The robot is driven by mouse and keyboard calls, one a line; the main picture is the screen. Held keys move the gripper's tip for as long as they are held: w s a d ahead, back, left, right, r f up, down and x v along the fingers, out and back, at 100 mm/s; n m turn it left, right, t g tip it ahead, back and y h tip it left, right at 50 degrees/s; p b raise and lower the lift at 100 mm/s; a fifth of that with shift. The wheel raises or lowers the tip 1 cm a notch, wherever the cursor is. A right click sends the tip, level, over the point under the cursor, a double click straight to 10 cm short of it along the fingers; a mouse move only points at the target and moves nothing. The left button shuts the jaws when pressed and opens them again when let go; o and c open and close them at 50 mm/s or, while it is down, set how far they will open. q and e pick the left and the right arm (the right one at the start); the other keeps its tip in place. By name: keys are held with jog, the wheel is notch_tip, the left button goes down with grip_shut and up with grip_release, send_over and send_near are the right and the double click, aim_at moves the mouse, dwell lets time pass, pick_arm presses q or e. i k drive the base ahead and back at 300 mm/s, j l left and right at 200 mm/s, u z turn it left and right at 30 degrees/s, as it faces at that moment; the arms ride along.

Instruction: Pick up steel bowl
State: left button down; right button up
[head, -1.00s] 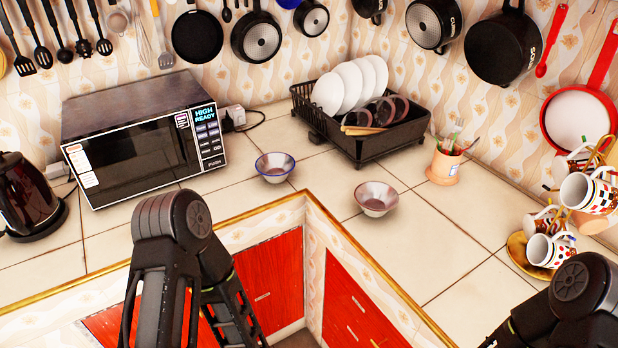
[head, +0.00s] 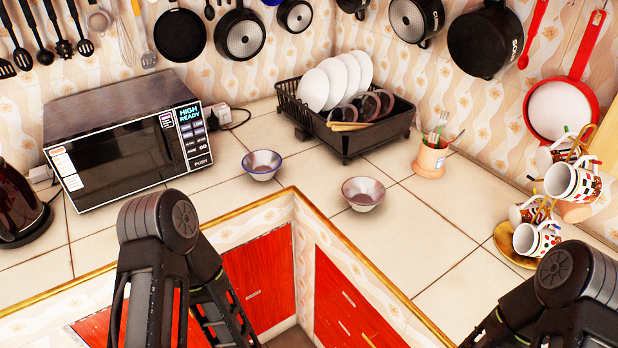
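Two small bowls stand upright and apart on the tiled counter in the head view. One bowl with a blue rim (head: 262,165) is near the inner corner of the counter, right of the microwave. The other, a greyish bowl with a reddish-brown tint (head: 363,194), is further right, in front of the dish rack. I cannot tell for sure which is steel. Parts of my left arm show at the lower left and of my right arm at the lower right. Neither pair of fingertips is visible, and neither arm touches a bowl.
A microwave (head: 125,145) and dark kettle (head: 18,205) stand left. A black dish rack (head: 350,138) with plates is behind the bowls. A utensil pot (head: 430,158) and mug stand (head: 515,250) are right. The counter (head: 420,225) is clear around the bowls; its edge has gold trim.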

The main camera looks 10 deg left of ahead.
aim_at(362, 193)
jog(key=i+j, duration=0.15)
jog(key=j, duration=0.15)
jog(key=i+j, duration=0.15)
jog(key=j, duration=0.15)
jog(key=i+j+z, duration=0.1)
jog(key=j+z, duration=0.15)
jog(key=z, duration=1.3)
